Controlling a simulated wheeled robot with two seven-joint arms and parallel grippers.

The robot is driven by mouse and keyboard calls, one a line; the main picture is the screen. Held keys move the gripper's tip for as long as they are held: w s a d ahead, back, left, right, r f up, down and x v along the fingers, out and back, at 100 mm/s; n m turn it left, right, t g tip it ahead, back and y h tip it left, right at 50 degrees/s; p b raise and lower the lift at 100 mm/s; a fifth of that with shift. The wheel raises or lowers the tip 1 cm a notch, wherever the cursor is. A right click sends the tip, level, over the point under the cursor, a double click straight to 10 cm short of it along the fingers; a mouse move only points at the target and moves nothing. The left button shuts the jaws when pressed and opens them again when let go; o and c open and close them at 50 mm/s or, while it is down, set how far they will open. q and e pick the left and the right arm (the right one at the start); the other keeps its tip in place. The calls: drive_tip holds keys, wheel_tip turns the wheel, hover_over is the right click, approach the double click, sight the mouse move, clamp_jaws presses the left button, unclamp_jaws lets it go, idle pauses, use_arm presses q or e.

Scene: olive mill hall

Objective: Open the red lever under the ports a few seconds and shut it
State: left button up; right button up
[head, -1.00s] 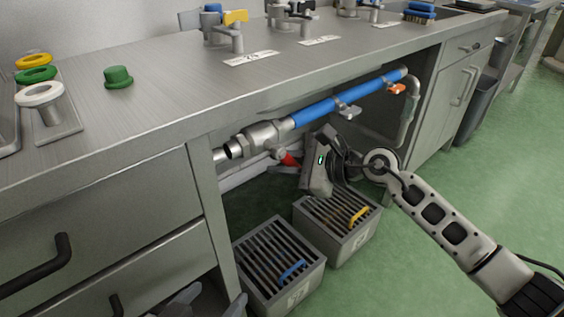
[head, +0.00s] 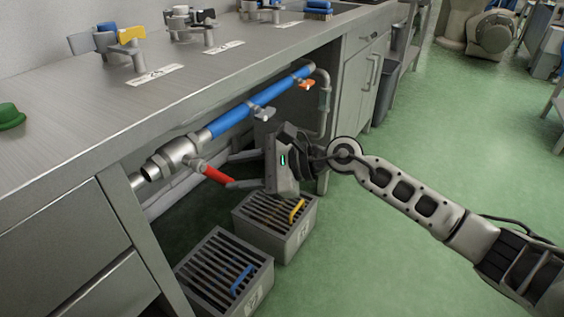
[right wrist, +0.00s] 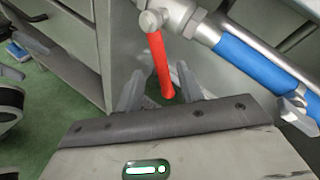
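The red lever (head: 217,174) hangs from the metal valve (head: 178,155) on the pipe under the counter. It points down and to the right, at an angle to the pipe. My right gripper (head: 240,170) is open, with its fingers reaching toward the lever's free end. In the right wrist view the red lever (right wrist: 160,65) comes down between the two spread fingers of my right gripper (right wrist: 160,88), with gaps visible beside it. The fingers do not appear closed on it. My left gripper is not in view.
A blue pipe section (head: 250,108) runs right, with a grey handle (head: 265,114) and an orange handle (head: 307,84) on the line. Two slatted grey boxes (head: 262,297) stand on the floor below. The counter (head: 90,110) overhangs the pipe.

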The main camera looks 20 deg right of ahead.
drive_tip(key=v, duration=0.8)
drive_tip(key=shift+d, duration=0.25)
drive_tip(key=shift+s, duration=0.1)
